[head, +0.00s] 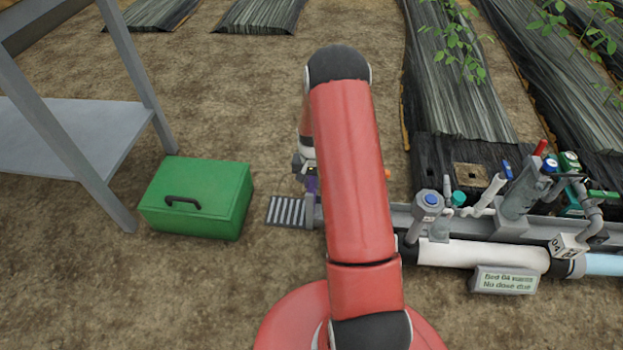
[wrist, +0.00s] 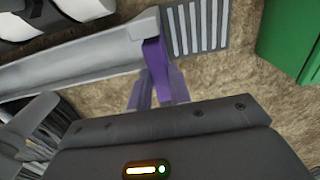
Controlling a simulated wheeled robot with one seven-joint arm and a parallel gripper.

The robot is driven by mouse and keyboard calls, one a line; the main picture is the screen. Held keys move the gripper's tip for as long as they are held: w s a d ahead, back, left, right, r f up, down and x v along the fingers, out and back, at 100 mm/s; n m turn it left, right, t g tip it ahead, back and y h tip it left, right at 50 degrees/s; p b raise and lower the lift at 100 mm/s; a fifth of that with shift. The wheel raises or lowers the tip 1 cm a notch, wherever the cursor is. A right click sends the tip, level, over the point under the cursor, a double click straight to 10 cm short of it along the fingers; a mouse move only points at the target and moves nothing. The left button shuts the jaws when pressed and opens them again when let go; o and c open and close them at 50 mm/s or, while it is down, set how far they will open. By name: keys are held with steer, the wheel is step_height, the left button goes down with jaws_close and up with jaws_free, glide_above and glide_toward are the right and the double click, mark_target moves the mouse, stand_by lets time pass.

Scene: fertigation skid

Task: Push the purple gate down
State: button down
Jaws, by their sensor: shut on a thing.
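The purple gate (wrist: 155,54) stands upright at the end of a grey channel (wrist: 95,72), beside a slotted grate (wrist: 195,25), in the wrist view. My gripper (wrist: 158,82) is shut on the gate, with its fingers at the gate's near part. The fingers hide some of the gate. In the head view a small bit of purple of the gate (head: 312,185) shows under my gripper (head: 307,174), left of my red arm. The arm hides much of the channel's left end there.
A green box (head: 196,200) with a dark handle sits on the soil left of the grate (head: 286,211). A grey metal stand (head: 85,130) is farther left. Pipes, valves and a sign (head: 503,280) crowd the right. Open soil lies in front of the green box.

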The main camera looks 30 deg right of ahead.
step_height(320, 180, down, 3)
steer(key=shift+b, duration=0.45)
steer(key=shift+r, duration=0.1)
steer(key=c, duration=1.3)
jaws_free()
steer(key=shift+r+p, duration=0.85)
steer(key=shift+r, duration=3.05)
